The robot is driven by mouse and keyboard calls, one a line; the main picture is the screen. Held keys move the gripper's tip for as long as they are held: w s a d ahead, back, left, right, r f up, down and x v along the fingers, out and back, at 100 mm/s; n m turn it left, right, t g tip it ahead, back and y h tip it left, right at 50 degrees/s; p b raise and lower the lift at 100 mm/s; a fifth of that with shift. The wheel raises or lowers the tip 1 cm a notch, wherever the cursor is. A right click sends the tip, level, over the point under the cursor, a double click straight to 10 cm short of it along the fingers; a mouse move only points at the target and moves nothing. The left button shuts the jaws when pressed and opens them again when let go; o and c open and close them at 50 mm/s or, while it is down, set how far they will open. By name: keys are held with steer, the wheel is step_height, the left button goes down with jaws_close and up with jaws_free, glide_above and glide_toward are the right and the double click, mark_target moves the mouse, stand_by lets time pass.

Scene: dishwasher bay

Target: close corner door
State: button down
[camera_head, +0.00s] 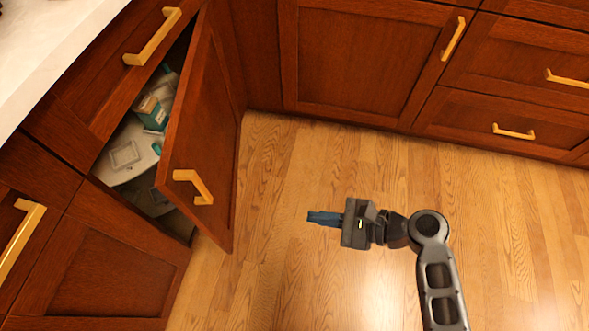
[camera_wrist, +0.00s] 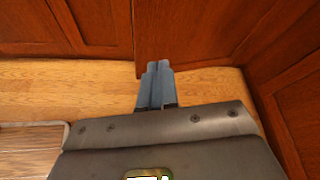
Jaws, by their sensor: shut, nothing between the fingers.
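The corner door (camera_head: 205,135) is a dark red wooden cabinet door with a gold handle (camera_head: 194,187). It stands ajar in the head view, swung out from the corner cabinet at the left. Its opening shows shelves (camera_head: 135,148) with small items. My gripper (camera_head: 311,217) is shut and empty over the floor, to the right of the door and apart from it, pointing left toward it. In the wrist view my blue fingers (camera_wrist: 158,68) are together. A wooden panel (camera_wrist: 190,35) stands ahead of them; I cannot tell for certain that it is the corner door.
Closed cabinets and drawers with gold handles (camera_head: 514,131) line the back. A drawer with a gold handle (camera_head: 153,37) sits above the opening, under the pale countertop (camera_head: 45,40). The wooden floor (camera_head: 290,165) around my gripper is clear.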

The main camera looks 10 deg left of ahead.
steer(key=w+a+r+g+y+b, duration=0.3)
steer(key=w+a+r+g+y, duration=0.15)
steer(key=a+r, duration=0.3)
steer(key=g+b, duration=0.1)
steer(key=b, duration=0.1)
glide_toward(200, 182)
steer(key=a, duration=0.2)
steer(key=s+a, duration=0.1)
steer(key=a, duration=0.2)
steer(key=shift+a, duration=0.2)
steer(key=shift+a+r, duration=0.1)
steer(key=shift+a, duration=0.6)
steer(key=shift+s, duration=0.1)
